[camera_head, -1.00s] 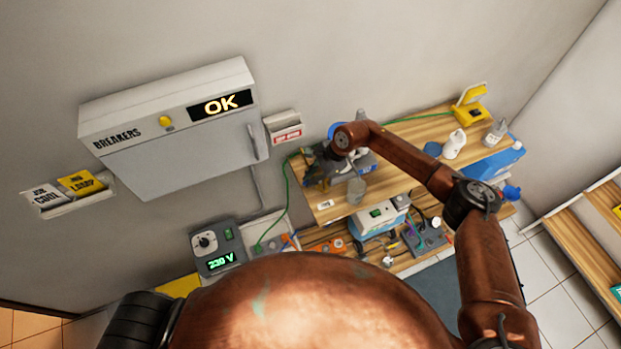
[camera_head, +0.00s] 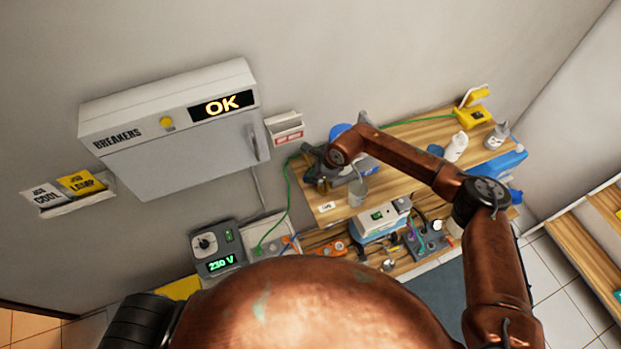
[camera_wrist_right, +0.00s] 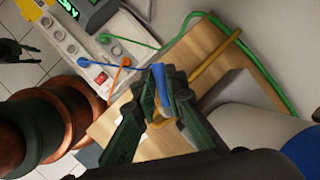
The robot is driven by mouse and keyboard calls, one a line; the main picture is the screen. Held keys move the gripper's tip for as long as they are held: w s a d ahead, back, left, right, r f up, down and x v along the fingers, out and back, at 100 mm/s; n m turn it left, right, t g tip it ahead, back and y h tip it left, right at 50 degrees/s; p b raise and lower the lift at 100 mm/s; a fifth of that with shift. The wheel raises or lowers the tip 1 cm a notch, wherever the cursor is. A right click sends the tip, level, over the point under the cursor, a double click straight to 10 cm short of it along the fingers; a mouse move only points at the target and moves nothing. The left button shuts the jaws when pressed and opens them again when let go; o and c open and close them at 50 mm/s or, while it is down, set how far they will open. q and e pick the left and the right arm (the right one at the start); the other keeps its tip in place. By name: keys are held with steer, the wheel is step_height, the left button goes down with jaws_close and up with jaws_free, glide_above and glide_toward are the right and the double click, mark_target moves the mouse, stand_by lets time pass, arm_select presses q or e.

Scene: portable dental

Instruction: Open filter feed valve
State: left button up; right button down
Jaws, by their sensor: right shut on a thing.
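My right gripper (camera_wrist_right: 163,100) has its dark green fingers closed around a slim blue lever (camera_wrist_right: 158,77) in the right wrist view. The lever looks like the valve's handle. A brass-coloured pipe (camera_wrist_right: 215,57) runs beside it above the wooden shelf; the valve body is mostly hidden behind the fingers. In the head view my right gripper (camera_head: 322,170) is small and dark at the left end of the upper shelf, partly behind my wrist. A dark forked shape at the upper left of the right wrist view may be my left gripper (camera_wrist_right: 18,50); its jaws are unclear.
The upper shelf (camera_head: 400,180) bears a grey cup (camera_head: 357,192), a white bottle (camera_head: 456,147) and a yellow case (camera_head: 473,115). A power strip (camera_wrist_right: 75,45) and green cable (camera_wrist_right: 258,70) lie near the gripper. A breaker cabinet (camera_head: 190,150) hangs at left.

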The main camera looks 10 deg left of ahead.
steer(key=m, duration=0.1)
steer(key=w+m+t, duration=0.1)
steer(key=shift+m+h, duration=0.3)
steer(key=shift+m, duration=0.1)
steer(key=m+b, duration=0.1)
steer(key=m+t, duration=0.1)
steer(key=shift+w+f+m+h+b, duration=0.1)
steer(key=shift+w+m+h+b, duration=0.2)
steer(key=shift+w+h+b, duration=0.1)
steer(key=m, duration=0.1)
steer(key=m+b, duration=0.1)
steer(key=w+m+h+b, duration=0.1)
steer(key=shift+d+f+m+t, duration=0.1)
steer(key=shift+d+m+t, duration=0.2)
steer(key=shift+t, duration=0.1)
steer(key=shift+w+d+m+h+b, duration=0.15)
steer(key=shift+m+h+b, duration=0.25)
steer(key=shift+m+b, duration=0.25)
steer(key=shift+w+d+m+h+b, duration=0.15)
steer(key=shift+m+h+b, duration=0.3)
steer(key=shift+m, duration=0.4)
steer(key=c, duration=2)
jaws_free()
steer(key=shift+o, duration=0.2)
steer(key=shift+r, duration=0.2)
